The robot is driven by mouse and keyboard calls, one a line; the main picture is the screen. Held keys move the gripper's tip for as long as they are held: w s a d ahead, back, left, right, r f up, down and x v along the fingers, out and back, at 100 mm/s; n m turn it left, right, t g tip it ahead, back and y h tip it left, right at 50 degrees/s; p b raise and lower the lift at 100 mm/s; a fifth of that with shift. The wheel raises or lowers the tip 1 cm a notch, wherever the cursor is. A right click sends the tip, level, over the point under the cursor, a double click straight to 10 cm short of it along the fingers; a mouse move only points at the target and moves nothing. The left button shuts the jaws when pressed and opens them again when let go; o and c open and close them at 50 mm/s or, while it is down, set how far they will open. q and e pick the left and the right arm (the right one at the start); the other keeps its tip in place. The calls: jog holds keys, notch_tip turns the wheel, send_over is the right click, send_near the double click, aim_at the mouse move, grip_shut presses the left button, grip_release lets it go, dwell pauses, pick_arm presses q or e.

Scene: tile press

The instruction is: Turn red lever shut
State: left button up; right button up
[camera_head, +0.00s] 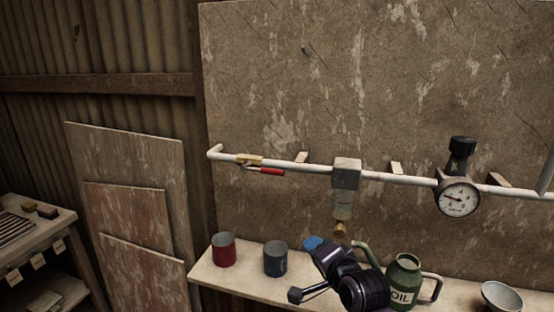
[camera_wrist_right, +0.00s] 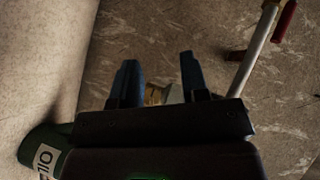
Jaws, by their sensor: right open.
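The red lever (camera_head: 265,170) is on a brass valve (camera_head: 249,159) at the left end of a white wall pipe (camera_head: 300,165). Its handle points right, nearly along the pipe and just below it. In the right wrist view, the red handle (camera_wrist_right: 285,20) shows at the top right, beside the pipe (camera_wrist_right: 255,60). My right gripper (camera_head: 313,243) has blue fingertips and is below and right of the lever, apart from it. In the wrist view, the gripper's two fingers (camera_wrist_right: 160,85) stand apart. A brassy part (camera_wrist_right: 157,94) shows between them. My left gripper is not in view.
A filter unit (camera_head: 345,175) hangs from the pipe above my right gripper; a gauge (camera_head: 458,198) is farther right. The shelf (camera_head: 215,275) holds a red can (camera_head: 224,250), a blue can (camera_head: 275,260), a green oil can (camera_head: 404,275) and a bowl (camera_head: 501,298).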

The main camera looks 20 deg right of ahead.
aim_at(276, 173)
jog(key=w+a+r+m+t+y+p, duration=0.1)
jog(key=w+a+r+m, duration=0.15)
jog(key=r, duration=0.55)
jog(key=w+a+r+m+y+p, duration=0.1)
jog(key=r+m+p, duration=0.15)
jog(key=r, duration=0.55)
jog(key=x, duration=1.1)
jog(key=shift+w, duration=0.15)
grip_shut()
